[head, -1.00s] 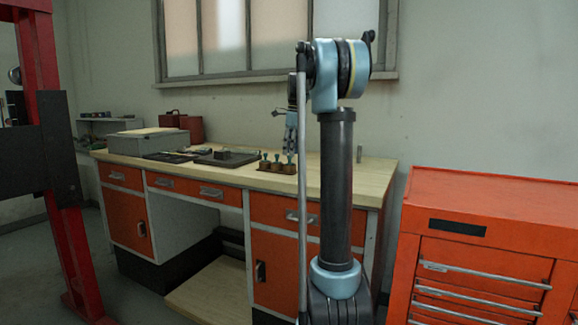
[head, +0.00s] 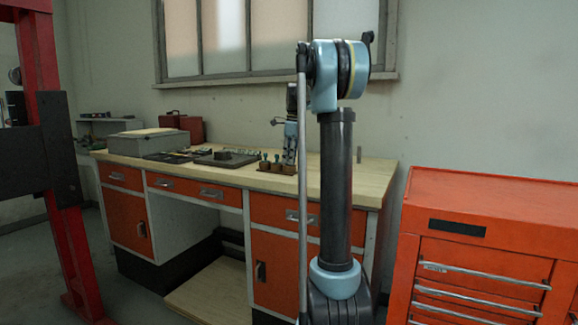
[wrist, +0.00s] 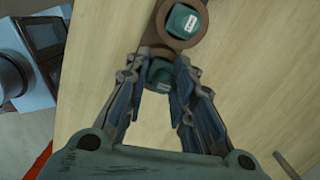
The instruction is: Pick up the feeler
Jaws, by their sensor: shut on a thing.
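The feeler (wrist: 160,75) shows in the wrist view as a teal block end with a small white label, seated at the near end of a brown rack (wrist: 152,46). My gripper (wrist: 160,82) is shut on it, one finger on each side. The fingers hide part of its sides. A second teal piece (wrist: 183,22) with a white label stands in the rack just beyond. In the head view my gripper (head: 290,158) reaches down to the right end of the rack (head: 277,168) on the workbench, and the feeler cannot be made out clearly there.
A dark tray (head: 215,160) with a block lies to the left, and a grey box (head: 140,145) behind that. A red tool cabinet (head: 480,215) stands at the right.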

